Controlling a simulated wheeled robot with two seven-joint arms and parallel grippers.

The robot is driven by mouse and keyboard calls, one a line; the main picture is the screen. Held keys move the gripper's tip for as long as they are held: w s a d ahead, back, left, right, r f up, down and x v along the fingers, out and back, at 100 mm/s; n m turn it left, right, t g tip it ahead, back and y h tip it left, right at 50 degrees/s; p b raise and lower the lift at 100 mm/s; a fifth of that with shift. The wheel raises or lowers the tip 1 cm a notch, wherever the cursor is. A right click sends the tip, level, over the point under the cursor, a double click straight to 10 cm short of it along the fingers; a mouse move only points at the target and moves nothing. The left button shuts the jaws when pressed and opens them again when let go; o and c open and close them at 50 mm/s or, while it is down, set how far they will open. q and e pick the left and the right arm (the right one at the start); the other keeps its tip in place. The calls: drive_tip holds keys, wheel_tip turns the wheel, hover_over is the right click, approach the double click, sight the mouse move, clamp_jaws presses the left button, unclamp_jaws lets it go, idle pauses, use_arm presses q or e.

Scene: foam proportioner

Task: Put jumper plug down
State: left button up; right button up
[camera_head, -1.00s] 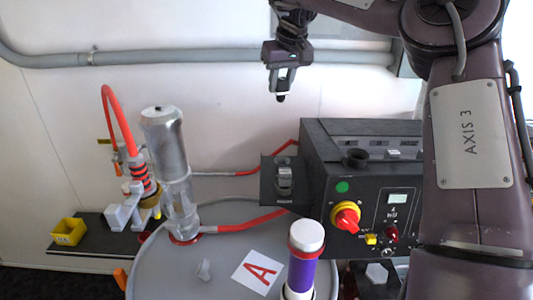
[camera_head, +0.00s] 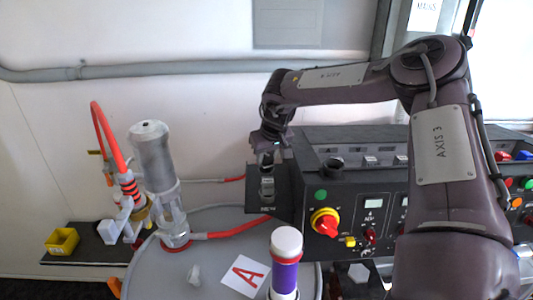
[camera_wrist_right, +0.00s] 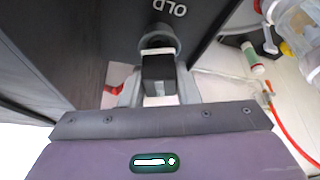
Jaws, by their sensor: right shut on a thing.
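My right gripper (camera_head: 267,158) is at the small dark side panel (camera_head: 284,190) on the left end of the black control box. In the right wrist view, its two grey fingers (camera_wrist_right: 158,92) are shut on the jumper plug (camera_wrist_right: 159,68), a dark block with a pale band. The plug is at a round grey socket (camera_wrist_right: 157,38) on a dark face; I cannot tell how far in it sits. Part of a label, "OLD" (camera_wrist_right: 171,8), shows beside the socket. In the head view the gripper mostly hides the plug. My left gripper is not in view.
The control box (camera_head: 345,190) has a red-yellow knob (camera_head: 325,222) and several buttons. Left of it stand a clear and silver cylinder (camera_head: 155,165), a red hose (camera_head: 105,130) and a yellow bin (camera_head: 62,241). A purple and white tube (camera_head: 285,270) stands on the grey drum top.

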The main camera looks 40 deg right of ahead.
drive_tip(key=shift+w+f, duration=0.1)
drive_tip(key=shift+f, duration=0.3)
drive_tip(key=shift+f+b, duration=0.15)
drive_tip(key=shift+b, duration=0.25)
drive_tip(key=o, duration=1)
drive_tip(key=shift+c, duration=0.2)
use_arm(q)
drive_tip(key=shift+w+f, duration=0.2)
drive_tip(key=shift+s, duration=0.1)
use_arm(e)
drive_tip(key=shift+r+p, duration=0.4)
drive_tip(key=shift+p, duration=0.1)
use_arm(q)
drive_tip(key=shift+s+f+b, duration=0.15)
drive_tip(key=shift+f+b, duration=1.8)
drive_tip(key=shift+b, duration=0.45)
use_arm(e)
drive_tip(key=v, duration=1.1)
drive_tip(key=shift+r, duration=0.3)
